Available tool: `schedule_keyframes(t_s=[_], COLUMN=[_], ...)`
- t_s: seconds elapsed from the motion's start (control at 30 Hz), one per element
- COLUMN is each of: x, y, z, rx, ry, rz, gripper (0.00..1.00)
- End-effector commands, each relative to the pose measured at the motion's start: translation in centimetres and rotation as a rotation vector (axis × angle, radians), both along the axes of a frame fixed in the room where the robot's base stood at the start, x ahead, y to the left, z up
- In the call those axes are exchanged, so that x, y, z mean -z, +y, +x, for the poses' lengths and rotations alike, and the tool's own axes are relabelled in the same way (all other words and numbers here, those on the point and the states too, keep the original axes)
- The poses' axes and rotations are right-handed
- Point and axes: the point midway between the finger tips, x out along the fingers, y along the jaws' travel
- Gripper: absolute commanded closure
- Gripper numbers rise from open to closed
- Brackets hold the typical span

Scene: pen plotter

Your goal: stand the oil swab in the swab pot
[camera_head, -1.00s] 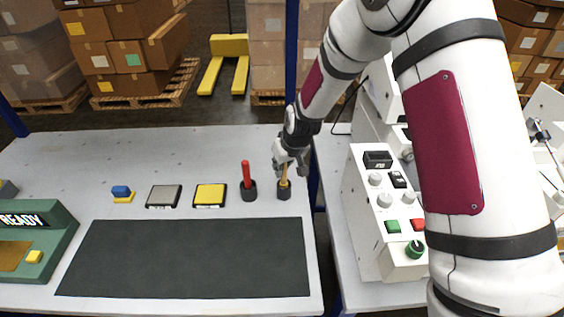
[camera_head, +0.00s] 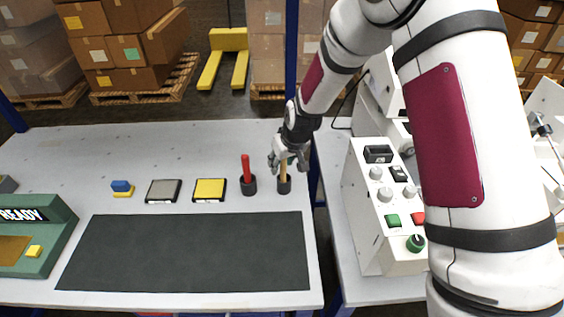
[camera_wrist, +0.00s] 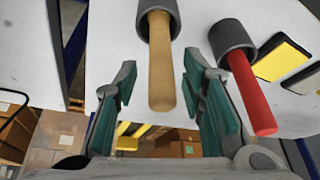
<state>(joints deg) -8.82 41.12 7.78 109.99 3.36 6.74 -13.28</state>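A tan-handled swab (camera_head: 283,171) stands in a dark round pot (camera_head: 284,187) near the right end of the table. In the wrist view its handle (camera_wrist: 161,75) reaches out of the pot (camera_wrist: 148,22). My gripper (camera_head: 287,162) is at the upper part of this handle. In the wrist view my gripper (camera_wrist: 162,80) has its green-padded fingers apart, one on each side of the handle, with gaps to both. A red-handled stick (camera_head: 245,168) stands in a similar pot (camera_head: 248,188) just to the left. The swab's lower end is hidden inside the pot.
A yellow pad (camera_head: 210,189), a grey pad (camera_head: 163,191) and a blue-and-yellow block (camera_head: 122,188) lie left of the pots. A dark mat (camera_head: 190,252) covers the front. A white control box (camera_head: 385,220) stands to the right across a gap.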

Motion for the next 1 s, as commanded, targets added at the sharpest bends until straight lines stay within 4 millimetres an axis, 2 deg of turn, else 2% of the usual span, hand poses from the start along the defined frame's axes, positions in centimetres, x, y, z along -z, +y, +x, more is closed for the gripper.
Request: schedule_keyframes(t_s=[0.17, 0.4, 0.6, 0.8, 1.0], x=[-2.1, -6.5, -9.4, -10.7, -10.9], y=[-0.4, -1.3, -1.9, -2.1, -2.2], z=[-0.6, -2.3, -3.5, -4.0, -4.1], rx=[0.000, 0.001, 0.000, 0.000, 0.000], ry=[-0.003, -0.004, -0.003, -0.001, 0.000], rz=[0.000, 0.001, 0.000, 0.000, 0.000], gripper=[0.63, 0.63, 0.63, 0.63, 0.63])
